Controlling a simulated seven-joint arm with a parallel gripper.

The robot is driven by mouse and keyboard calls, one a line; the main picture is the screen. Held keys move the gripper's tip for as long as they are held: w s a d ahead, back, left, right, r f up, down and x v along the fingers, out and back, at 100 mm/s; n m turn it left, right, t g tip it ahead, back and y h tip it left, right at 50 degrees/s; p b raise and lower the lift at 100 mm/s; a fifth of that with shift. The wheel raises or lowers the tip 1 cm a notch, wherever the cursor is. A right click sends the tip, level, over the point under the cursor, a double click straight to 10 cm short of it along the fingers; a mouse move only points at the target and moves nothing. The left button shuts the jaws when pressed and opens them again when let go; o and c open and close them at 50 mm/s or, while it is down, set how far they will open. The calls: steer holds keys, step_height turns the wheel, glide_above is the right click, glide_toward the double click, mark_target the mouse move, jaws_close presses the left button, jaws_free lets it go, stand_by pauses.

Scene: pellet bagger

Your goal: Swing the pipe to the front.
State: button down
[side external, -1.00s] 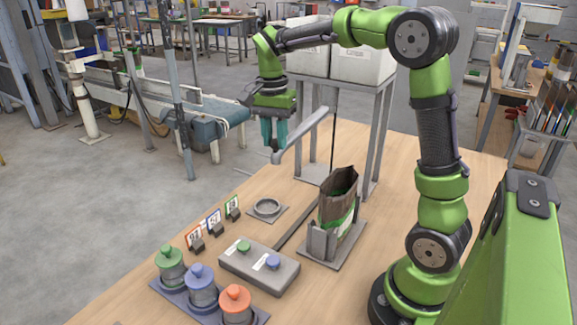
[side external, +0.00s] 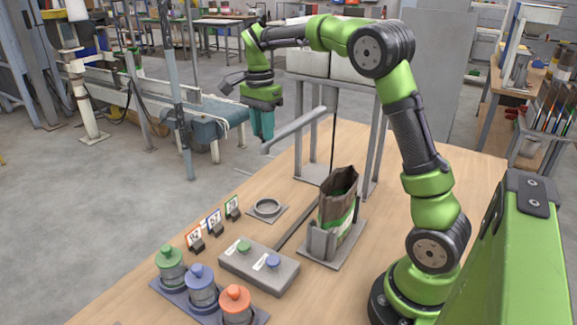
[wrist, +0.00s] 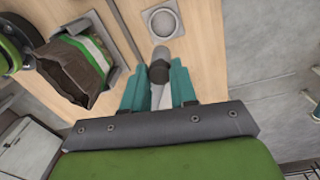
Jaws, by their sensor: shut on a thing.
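The grey pipe (side external: 297,129) slants out from the stand and ends in a bent tip over the table's far left edge. My gripper (side external: 262,135) points down at its outer end. In the wrist view my gripper's teal fingers (wrist: 158,88) lie on both sides of the pipe (wrist: 156,97) and are shut on it. The pipe's dark mouth (wrist: 160,70) shows just beyond the fingertips. The ring plate (side external: 267,208) lies flat on the table; in the wrist view it (wrist: 164,20) is just beyond the pipe's mouth.
An open brown bag (side external: 338,190) stands in a grey holder (side external: 325,243). A two-button box (side external: 258,268), number cards (side external: 214,221) and green, blue and orange-topped canisters (side external: 202,289) stand nearer the camera. A metal stand (side external: 380,130) carries pale bins behind the pipe.

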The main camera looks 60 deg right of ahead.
steer(key=shift+w+d+f, duration=0.1)
steer(key=shift+d, duration=0.15)
steer(key=c, duration=0.9)
jaws_free()
steer(key=shift+a, duration=0.1)
steer(key=r, duration=1.2)
steer(key=shift+w, duration=0.2)
